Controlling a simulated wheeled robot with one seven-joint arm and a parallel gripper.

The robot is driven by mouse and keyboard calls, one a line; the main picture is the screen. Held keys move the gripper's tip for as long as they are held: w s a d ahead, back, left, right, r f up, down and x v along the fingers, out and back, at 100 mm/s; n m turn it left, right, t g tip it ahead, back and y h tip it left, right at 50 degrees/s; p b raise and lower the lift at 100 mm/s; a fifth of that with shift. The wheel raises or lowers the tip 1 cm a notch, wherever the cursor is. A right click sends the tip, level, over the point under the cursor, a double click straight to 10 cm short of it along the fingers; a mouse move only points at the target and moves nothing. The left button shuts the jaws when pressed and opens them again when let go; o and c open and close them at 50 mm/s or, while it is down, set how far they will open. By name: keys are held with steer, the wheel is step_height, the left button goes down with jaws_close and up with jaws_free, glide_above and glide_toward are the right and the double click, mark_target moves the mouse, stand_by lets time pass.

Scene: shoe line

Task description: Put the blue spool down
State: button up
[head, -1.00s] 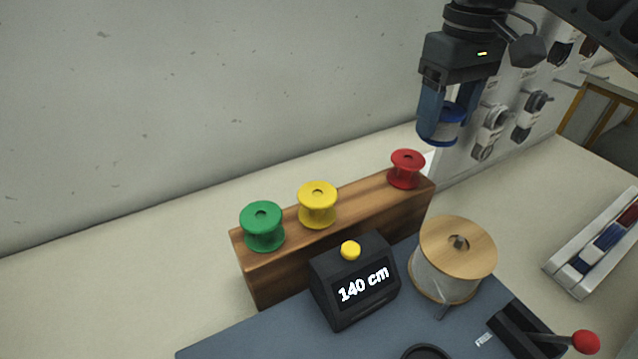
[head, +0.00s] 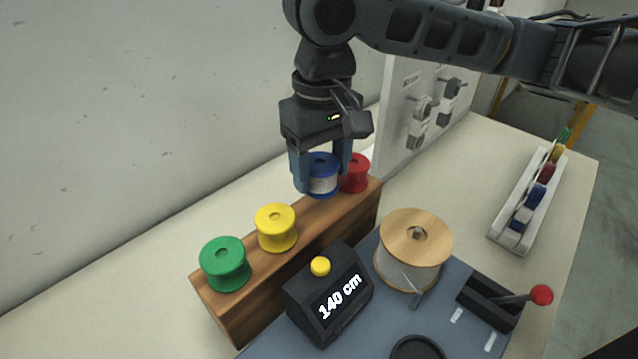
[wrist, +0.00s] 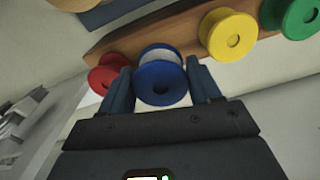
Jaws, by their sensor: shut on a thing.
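The blue spool (head: 322,176), with pale thread around its middle, is between the fingers of my gripper (head: 321,180), which is shut on it. In the head view it is over the wooden rack (head: 268,262), between the yellow spool (head: 276,228) and the red spool (head: 355,173). I cannot tell whether its underside touches the rack. In the wrist view, the blue spool (wrist: 162,78) sits between both fingers, with the red spool (wrist: 107,74) close on the left and the yellow spool (wrist: 228,36) farther right.
The green spool (head: 225,264) stands at the rack's left end. A black display box (head: 328,296) reading 140 cm and a large wooden reel (head: 415,249) stand in front. A white tray (head: 510,238) with coloured pieces lies at the right.

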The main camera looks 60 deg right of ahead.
mark_target(320, 189)
steer(key=shift+a+f, duration=0.2)
steer(key=shift+f, duration=1.95)
steer(key=shift+f, duration=0.1)
steer(key=o, duration=0.9)
step_height(320, 189, up, 12)
steer(key=shift+r, duration=0.15)
